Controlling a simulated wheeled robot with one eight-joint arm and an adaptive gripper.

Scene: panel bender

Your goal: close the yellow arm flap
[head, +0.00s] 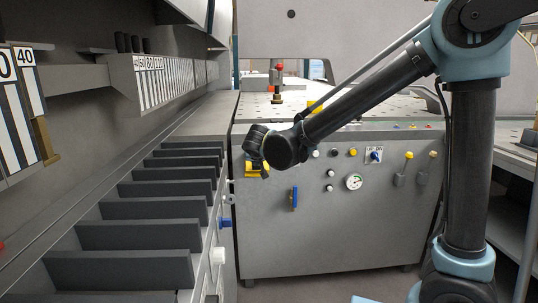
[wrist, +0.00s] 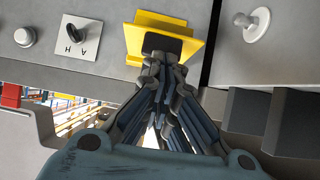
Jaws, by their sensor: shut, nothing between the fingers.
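The yellow arm flap (wrist: 190,27) is on the grey machine front, at the top middle of the wrist view. Its yellow plate stands out at an angle beside a dark centre part. In the head view the flap (head: 252,169) shows as a small yellow piece at the left end of the machine front, partly hidden by my gripper. My gripper (wrist: 166,62) is shut and empty, with its fingertips right in front of the flap's dark part. I cannot tell whether they touch it. In the head view my gripper (head: 257,152) is at the flap.
A black rotary switch (wrist: 72,33) and a round button (wrist: 25,37) sit left of the flap in the wrist view. A pale knob (wrist: 257,24) is to the right. In the head view a blue handle (head: 295,198) and gauge (head: 354,182) are on the front; slotted dark bars (head: 150,203) lie left.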

